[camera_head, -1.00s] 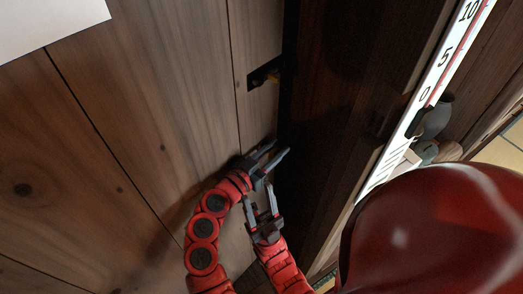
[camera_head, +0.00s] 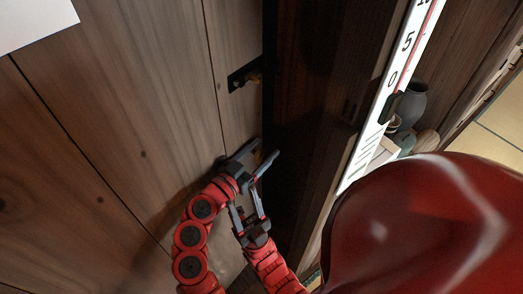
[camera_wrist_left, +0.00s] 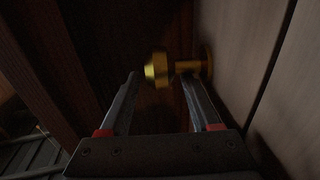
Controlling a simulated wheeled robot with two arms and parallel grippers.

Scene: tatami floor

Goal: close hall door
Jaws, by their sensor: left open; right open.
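The hall door looks to be the brown wood-panel surface (camera_head: 130,110) filling the left of the head view. A brass knob (camera_wrist_left: 160,69) sticks out from a wooden panel (camera_wrist_left: 240,60) in the left wrist view. My left gripper (camera_head: 266,151) is open at the panel's edge, beside the dark gap. In the left wrist view its fingertips (camera_wrist_left: 160,78) lie on either side of the knob, and contact is not clear. My right gripper (camera_head: 242,199) is open and empty, just below the left one.
A black latch plate with a brass part (camera_head: 245,76) sits higher on the panel edge. A dark wooden post (camera_head: 315,90) stands right of the gap. A white scale strip (camera_head: 400,70), a grey vase (camera_head: 412,103) and tatami floor (camera_head: 490,125) lie further right.

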